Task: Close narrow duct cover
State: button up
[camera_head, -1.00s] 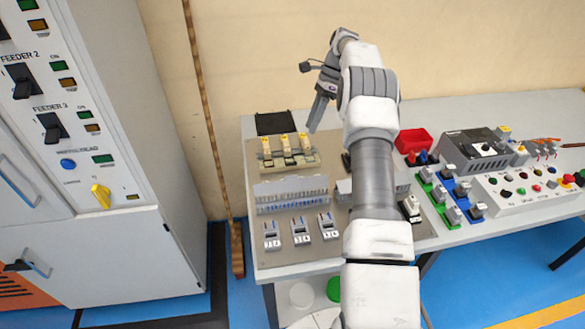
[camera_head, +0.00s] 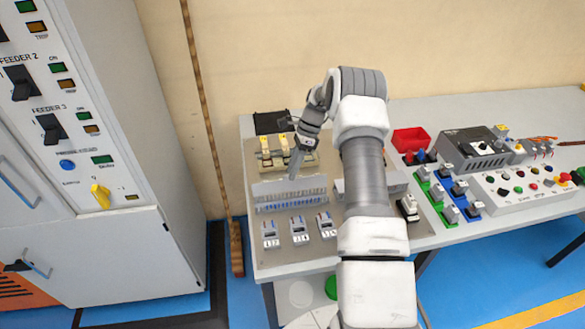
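The narrow wiring duct (camera_head: 291,203) lies across the left part of the mounting panel, with slotted grey sides and blue inside. Its pale cover (camera_head: 268,188) stands raised along the duct's back edge, so the duct is open at the top. My gripper (camera_head: 293,177) points down above the back edge of the duct, by the right half of the cover. Its fingers look close together, but at this size I cannot tell whether they are shut. I cannot tell whether they touch the cover. My arm hides the middle of the panel.
Yellow-topped terminals (camera_head: 272,153) stand behind the duct. Several grey breakers (camera_head: 299,230) stand in front of it. A red bin (camera_head: 411,140), a grey power unit (camera_head: 478,148) and a button box (camera_head: 520,186) are on the right. A tall cabinet (camera_head: 160,150) stands at the left.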

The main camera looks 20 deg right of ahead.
jog(key=shift+a+f, duration=0.1)
grip_shut()
